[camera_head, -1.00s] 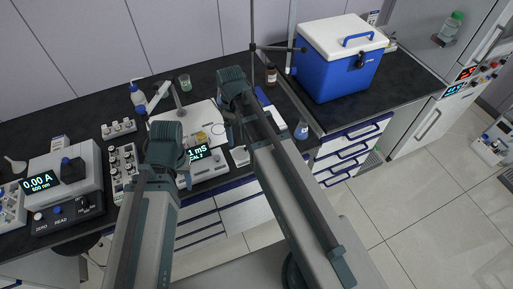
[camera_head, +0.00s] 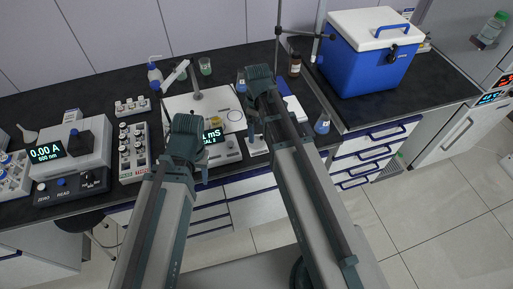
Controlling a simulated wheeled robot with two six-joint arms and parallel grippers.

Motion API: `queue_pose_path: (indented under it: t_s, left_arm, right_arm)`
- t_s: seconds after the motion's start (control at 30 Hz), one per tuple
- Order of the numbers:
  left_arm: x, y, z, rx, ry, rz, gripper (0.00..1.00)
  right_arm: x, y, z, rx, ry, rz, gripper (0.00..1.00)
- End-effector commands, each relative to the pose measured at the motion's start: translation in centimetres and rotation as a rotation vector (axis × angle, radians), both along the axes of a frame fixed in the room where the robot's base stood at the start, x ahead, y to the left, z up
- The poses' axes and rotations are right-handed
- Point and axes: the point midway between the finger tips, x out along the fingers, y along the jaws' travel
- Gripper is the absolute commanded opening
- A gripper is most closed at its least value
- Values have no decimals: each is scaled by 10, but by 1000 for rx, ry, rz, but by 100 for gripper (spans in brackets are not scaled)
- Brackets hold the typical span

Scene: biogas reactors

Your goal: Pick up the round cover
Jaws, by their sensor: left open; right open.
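I cannot clearly pick out the round cover. A small yellowish round thing (camera_head: 234,115) sits on the white stirrer-like plate (camera_head: 180,106) of the bench meter, and I cannot tell whether it is the cover. My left gripper (camera_head: 185,128) is over the front of the meter, left of its display, and hides part of it. My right gripper (camera_head: 259,82) is further back, to the right of the plate. Both grippers are open, with nothing visible in them; their fingertips are mostly hidden from this angle.
A photometer (camera_head: 72,150) and a vial rack (camera_head: 133,152) stand on the left of the dark bench. A wash bottle (camera_head: 155,76) and a beaker (camera_head: 205,66) stand behind. A brown bottle (camera_head: 295,65), a blue-labelled flask (camera_head: 322,124) and a blue cooler (camera_head: 368,62) are to the right.

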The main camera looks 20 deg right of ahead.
Motion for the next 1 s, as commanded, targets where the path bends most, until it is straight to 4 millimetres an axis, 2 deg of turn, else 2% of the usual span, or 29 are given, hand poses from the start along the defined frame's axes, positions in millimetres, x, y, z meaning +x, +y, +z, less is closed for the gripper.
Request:
queue_pose_path:
  t_s: [0.03, 0.3, 0.43, 0.8, 1.0]
  left_arm:
    - [0, 0, -11, 0, 0, 0, 50]
    - [0, 0, -13, 0, 0, 0, 50]
    - [0, 0, -20, 0, 0, 0, 50]
    - [0, 0, -63, 0, 0, 0, 50]
    - [0, 0, -64, 0, 0, 0, 50]
  right_arm:
    - [0, 0, -11, 0, 0, 0, 100]
    - [0, 0, -13, 0, 0, 0, 100]
    - [1, 1, -20, 0, 0, 0, 100]
    - [3, 2, -63, 0, 0, 0, 100]
    - [3, 2, -64, 0, 0, 0, 100]
